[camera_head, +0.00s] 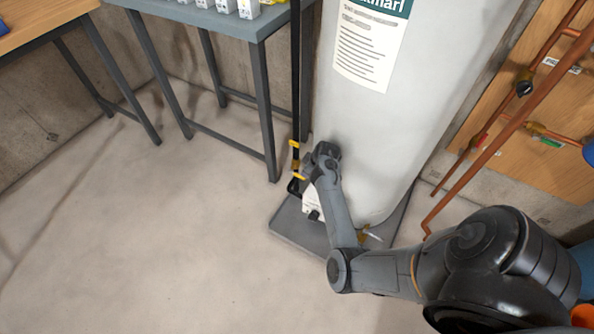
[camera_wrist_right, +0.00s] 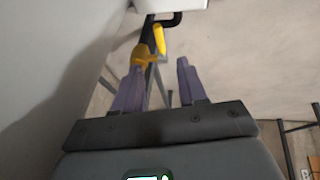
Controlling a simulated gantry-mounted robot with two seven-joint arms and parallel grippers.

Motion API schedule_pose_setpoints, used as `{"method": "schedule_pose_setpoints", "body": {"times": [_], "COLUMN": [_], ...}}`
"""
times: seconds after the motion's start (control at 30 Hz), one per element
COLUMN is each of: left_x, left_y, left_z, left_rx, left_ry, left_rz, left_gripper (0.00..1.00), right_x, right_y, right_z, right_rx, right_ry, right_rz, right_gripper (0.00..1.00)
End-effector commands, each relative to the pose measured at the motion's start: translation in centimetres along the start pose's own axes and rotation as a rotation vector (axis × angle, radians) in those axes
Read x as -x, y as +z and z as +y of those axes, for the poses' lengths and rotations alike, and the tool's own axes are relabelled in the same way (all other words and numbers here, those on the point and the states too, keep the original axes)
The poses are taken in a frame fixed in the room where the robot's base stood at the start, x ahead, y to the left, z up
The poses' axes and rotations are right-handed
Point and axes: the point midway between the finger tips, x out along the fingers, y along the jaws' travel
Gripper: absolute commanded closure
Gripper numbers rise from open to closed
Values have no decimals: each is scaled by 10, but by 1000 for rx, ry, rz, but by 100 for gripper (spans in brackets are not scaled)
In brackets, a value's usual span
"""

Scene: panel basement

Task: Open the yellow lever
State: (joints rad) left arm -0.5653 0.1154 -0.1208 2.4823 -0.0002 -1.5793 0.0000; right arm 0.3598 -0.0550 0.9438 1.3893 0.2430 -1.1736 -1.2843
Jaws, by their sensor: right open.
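A vertical black pipe (camera_head: 295,90) runs down beside the white tank and carries yellow parts: an upper one (camera_head: 295,144) and a lower one (camera_head: 299,177). I cannot tell from the head view which is the lever handle. In the right wrist view, a yellow lever (camera_wrist_right: 159,40) stands out from a yellow fitting (camera_wrist_right: 144,57) on a black pipe. My right gripper (camera_head: 308,168) is close to these parts, at the tank's left side. In the wrist view its purple fingers (camera_wrist_right: 158,68) are apart, with the lever beyond the gap. No contact can be made out. My left gripper is not in view.
The large white tank (camera_head: 385,125) stands on a grey slab (camera_head: 292,232), right behind my right gripper. A grey table (camera_head: 190,14) stands to the left of the pipe. Copper pipes (camera_head: 500,130) run along the wooden panel at right. The concrete floor at left is clear.

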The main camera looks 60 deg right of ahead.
Motion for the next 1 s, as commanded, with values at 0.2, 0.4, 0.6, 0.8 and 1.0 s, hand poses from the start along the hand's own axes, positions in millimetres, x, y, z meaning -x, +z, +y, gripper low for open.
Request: {"method": "schedule_pose_setpoints", "body": {"times": [0.2, 0.4, 0.6, 0.8, 1.0], "left_x": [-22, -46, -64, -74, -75], "left_y": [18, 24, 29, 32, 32], "left_z": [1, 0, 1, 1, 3], "left_rx": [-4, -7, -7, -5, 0], "left_ry": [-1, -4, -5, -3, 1], "left_rz": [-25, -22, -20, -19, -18], "left_gripper": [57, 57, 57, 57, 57], "right_x": [-26, -61, -88, -102, -105], "right_y": [0, 1, 0, 0, -1], "right_z": [0, -1, 0, 0, 1], "right_rx": [0, 0, 0, 1, 1], "right_ry": [1, -1, 1, 1, 2], "right_rz": [3, 2, 2, 1, 1], "right_gripper": [58, 58, 58, 58, 58]}}
